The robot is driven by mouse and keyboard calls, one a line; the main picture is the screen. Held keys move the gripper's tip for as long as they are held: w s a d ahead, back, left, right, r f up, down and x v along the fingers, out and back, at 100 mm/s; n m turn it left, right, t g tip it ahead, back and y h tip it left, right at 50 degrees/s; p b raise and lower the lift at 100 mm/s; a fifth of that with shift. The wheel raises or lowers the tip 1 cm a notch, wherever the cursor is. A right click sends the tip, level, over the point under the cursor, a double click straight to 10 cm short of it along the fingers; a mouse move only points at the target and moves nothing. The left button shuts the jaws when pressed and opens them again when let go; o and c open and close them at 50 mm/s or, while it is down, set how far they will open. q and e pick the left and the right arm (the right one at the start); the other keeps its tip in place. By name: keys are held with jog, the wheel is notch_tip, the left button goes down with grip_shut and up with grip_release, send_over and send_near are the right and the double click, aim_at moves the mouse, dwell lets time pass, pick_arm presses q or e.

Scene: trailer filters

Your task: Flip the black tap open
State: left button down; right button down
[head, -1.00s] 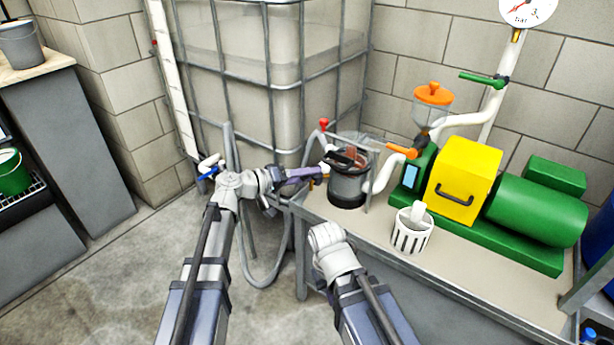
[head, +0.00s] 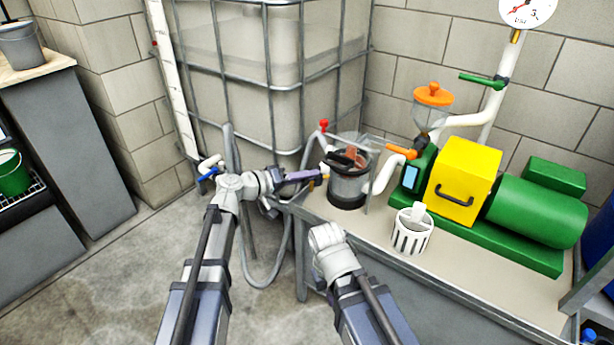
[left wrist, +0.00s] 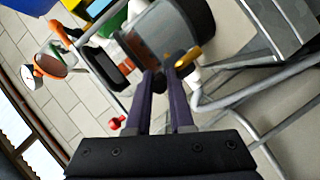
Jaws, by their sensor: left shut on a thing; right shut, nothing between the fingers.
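The black tap (left wrist: 184,66) shows as a small dark piece with a brass-coloured part (left wrist: 188,58) at my left fingertips, beside the clear filter housing. In the head view the housing (head: 348,186) stands at the left end of the bench, and the tap is mostly hidden there. My left gripper (head: 322,176) reaches in from the left, almost level, its purple fingers shut on the black tap. It also shows in the left wrist view (left wrist: 165,74). My right arm ends in a white joint in front of the bench; its gripper fingers are hidden.
A white slotted basket (head: 412,232) stands on the bench (head: 478,275), right of the housing. A green pump (head: 535,222) with a yellow box (head: 464,182) is farther right. A caged tank (head: 265,75) stands behind. A grey hose (head: 262,284) hangs left of the bench.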

pick_arm(q)
jog(key=shift+s+d+n, duration=0.15)
jog(key=shift+s+n, duration=0.05)
jog(key=shift+n, duration=0.1)
jog(key=shift+t+y, duration=0.4)
jog(key=shift+t, duration=0.2)
jog(key=shift+w, duration=0.1)
jog(key=c, duration=0.8)
grip_release()
jog(key=p+v, duration=0.1)
jog(key=v, duration=0.6)
jog(key=shift+s+a+p, duration=0.25)
jog(key=shift+a+p, duration=0.05)
jog(key=shift+a, duration=0.05)
